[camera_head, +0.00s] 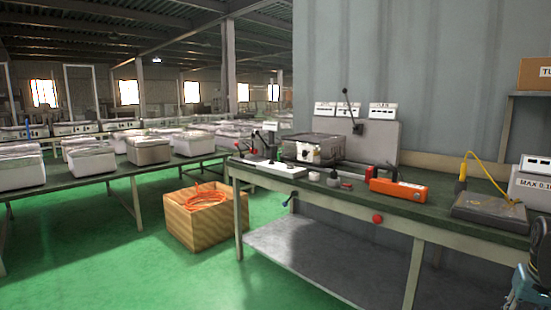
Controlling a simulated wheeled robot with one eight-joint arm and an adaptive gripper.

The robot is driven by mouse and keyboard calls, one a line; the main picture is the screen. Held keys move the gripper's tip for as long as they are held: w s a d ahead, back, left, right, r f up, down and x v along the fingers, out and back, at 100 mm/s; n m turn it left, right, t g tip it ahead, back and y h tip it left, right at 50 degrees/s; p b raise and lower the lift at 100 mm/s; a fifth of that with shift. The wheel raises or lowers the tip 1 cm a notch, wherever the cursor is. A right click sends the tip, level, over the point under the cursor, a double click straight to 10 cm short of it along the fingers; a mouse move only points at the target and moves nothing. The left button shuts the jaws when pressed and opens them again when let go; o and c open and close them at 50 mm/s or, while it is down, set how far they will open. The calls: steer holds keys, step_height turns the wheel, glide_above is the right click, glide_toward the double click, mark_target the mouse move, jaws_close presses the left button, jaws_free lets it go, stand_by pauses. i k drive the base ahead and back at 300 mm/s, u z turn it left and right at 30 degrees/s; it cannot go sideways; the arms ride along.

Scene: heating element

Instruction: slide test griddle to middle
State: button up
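A flat dark grey slab (490,212) lies near the right end of the long workbench, with a yellow cable (482,172) rising from it. It looks like a griddle plate. A boxy dark metal unit (316,148) with a light front panel and knob stands further left on the bench. I cannot tell for sure which of the two is the test griddle. The fingers of my gripper do not show. A dark and teal mechanical part is cut off at the lower right edge, and I cannot tell whether it is mine.
An orange tool (399,189) lies on the workbench (440,208) between unit and slab. A white meter box (533,183) stands at the right end. A wooden crate (203,216) with orange cable is on the floor. Left tables hold several white boxes. Green floor is open in front.

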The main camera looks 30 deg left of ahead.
mark_target(292, 146)
steer(key=u, duration=1.35)
